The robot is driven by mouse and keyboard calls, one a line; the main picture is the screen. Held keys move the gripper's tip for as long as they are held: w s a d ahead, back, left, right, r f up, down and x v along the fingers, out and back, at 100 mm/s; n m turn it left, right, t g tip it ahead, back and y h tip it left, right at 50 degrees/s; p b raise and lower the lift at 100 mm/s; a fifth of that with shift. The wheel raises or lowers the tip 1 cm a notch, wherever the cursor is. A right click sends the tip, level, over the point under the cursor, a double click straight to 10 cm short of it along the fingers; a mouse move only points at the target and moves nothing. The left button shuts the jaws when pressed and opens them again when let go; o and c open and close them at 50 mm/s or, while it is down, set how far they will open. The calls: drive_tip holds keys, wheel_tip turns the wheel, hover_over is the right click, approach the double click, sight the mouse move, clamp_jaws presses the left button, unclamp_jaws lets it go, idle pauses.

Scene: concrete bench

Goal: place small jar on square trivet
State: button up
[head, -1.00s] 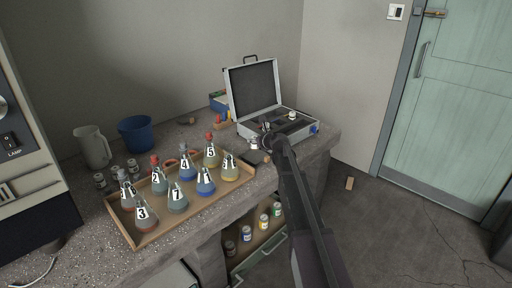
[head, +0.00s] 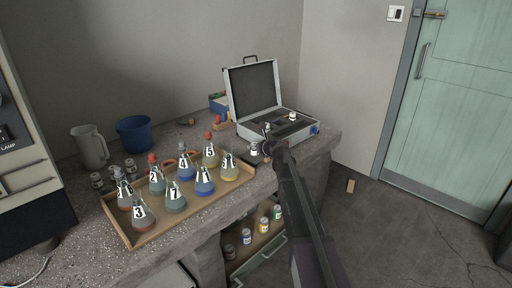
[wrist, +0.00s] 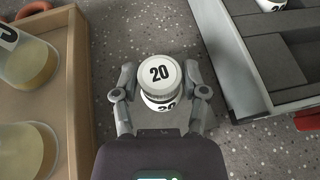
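The small jar (wrist: 160,74), with a white lid marked 20, stands upright in the wrist view between the fingers of my gripper (wrist: 160,80). Narrow gaps show between the fingers and the jar, so my gripper looks open around it. The dark grey square trivet (wrist: 160,137) shows under and in front of the jar, which appears to be on it. In the head view the jar (head: 254,148) is at the trivet (head: 256,160), just left of my gripper (head: 270,138), which partly hides the spot.
A wooden tray (head: 128,236) of numbered flasks lies close on the left. An open metal case (head: 297,133) with compartments and another white-lidded jar (head: 292,116) stands on the right. A blue container (head: 134,133) and pale jug (head: 91,147) stand further left. An open drawer holds several jars below.

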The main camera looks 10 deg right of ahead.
drive_tip(key=o, duration=0.4)
drive_tip(key=shift+r, duration=0.1)
drive_tip(key=p+v, duration=0.5)
drive_tip(key=v, duration=0.7)
drive_tip(key=shift+r, duration=0.1)
drive_tip(key=shift+s+a, duration=0.1)
idle(0.6)
